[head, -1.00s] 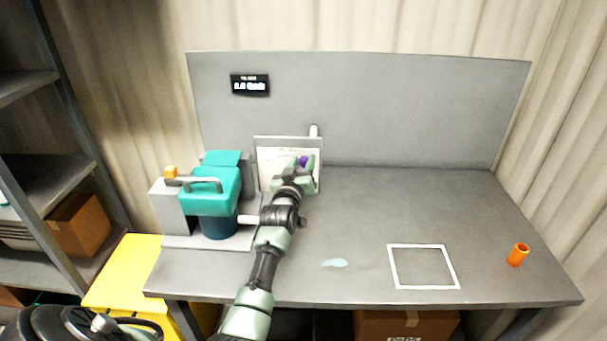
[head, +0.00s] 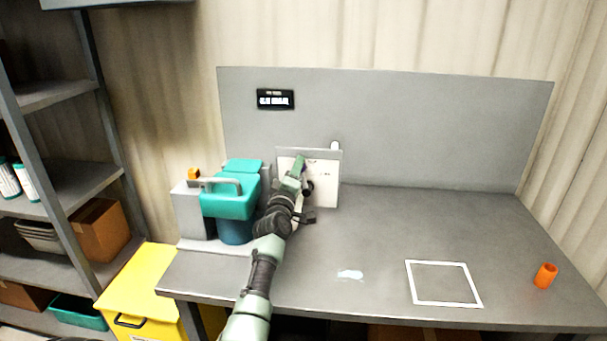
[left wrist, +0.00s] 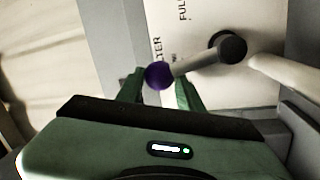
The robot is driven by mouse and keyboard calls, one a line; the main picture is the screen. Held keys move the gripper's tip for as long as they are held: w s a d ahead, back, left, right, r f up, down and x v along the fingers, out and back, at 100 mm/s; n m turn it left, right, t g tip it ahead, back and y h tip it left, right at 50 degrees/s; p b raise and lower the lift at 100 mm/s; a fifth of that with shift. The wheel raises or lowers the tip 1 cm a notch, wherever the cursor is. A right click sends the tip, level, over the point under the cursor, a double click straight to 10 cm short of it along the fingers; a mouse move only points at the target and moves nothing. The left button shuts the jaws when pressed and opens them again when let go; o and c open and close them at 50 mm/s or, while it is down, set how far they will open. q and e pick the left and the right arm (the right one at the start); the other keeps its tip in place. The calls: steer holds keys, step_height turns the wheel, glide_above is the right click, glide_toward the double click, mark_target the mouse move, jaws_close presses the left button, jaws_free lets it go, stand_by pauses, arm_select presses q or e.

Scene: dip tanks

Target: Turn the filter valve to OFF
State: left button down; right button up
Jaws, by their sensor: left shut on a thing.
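The filter valve is a grey lever (left wrist: 196,64) with a purple ball knob (left wrist: 158,76). It runs from a dark round hub (left wrist: 230,48) on a white label plate (left wrist: 200,22) with partly readable words, "FULL" and an ending "TER". In the left wrist view my left gripper (left wrist: 160,84) has its green fingers on both sides of the knob, shut on it. The lever points left from the hub in that view. In the head view my left gripper (head: 299,166) is in front of the plate (head: 326,188) and hides the knob. I cannot see an OFF mark.
A teal-lidded tank unit (head: 232,203) stands close left of my left arm. A small display (head: 276,99) hangs on the back panel; its text is blurred. A white square outline (head: 443,304), a pale spot (head: 350,274) and an orange cylinder (head: 545,276) are on the bench's right.

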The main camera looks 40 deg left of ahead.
arm_select(q)
steer(key=shift+s+a+f+n+g+y+b, duration=0.1)
steer(key=shift+s+a+f+n+y+b, duration=0.25)
steer(key=shift+n, duration=0.9)
steer(key=shift+s+a+f+n+g+y+b, duration=0.15)
steer(key=shift+a+f+n+b, duration=0.45)
steer(key=shift+n, duration=0.6)
steer(key=shift+s+a+f+n+g+y+b, duration=0.25)
steer(key=shift+f+n, duration=0.35)
steer(key=shift+n, duration=0.65)
steer(key=c, duration=1.1)
jaws_free()
steer(key=shift+o, duration=0.8)
steer(key=shift+w+d+r, duration=0.1)
steer(key=shift+r, duration=0.05)
steer(key=shift+s+a+y, duration=0.2)
steer(key=shift+a+y, duration=0.05)
steer(key=shift+a, duration=0.05)
